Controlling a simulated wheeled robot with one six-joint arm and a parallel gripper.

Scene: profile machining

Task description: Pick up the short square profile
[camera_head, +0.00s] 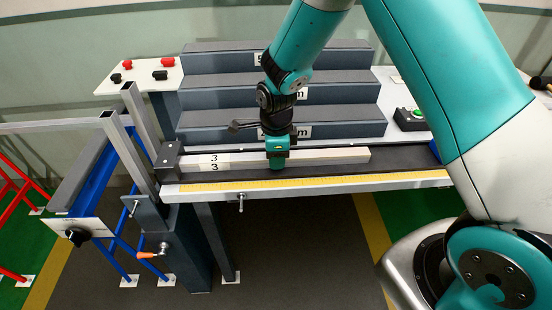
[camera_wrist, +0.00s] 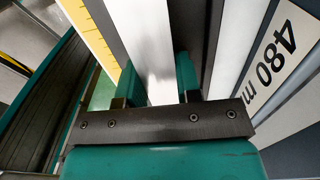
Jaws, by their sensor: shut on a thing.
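The square profile (camera_head: 330,156) is a long light-grey metal bar with a label marked 3 near its left end. It lies along the dark bed of the machine, behind the yellow scale. My gripper (camera_head: 277,158) reaches down over its middle and is shut on it. In the wrist view the profile (camera_wrist: 150,45) runs up between the two green fingers of my gripper (camera_wrist: 157,85), which sit on either side of it. The undersides of the fingers are hidden.
A yellow measuring scale (camera_head: 330,181) runs along the front of the bed. A stepped dark rack (camera_head: 220,94) with length labels stands close behind. A dark stop block (camera_head: 167,157) is at the profile's left end.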

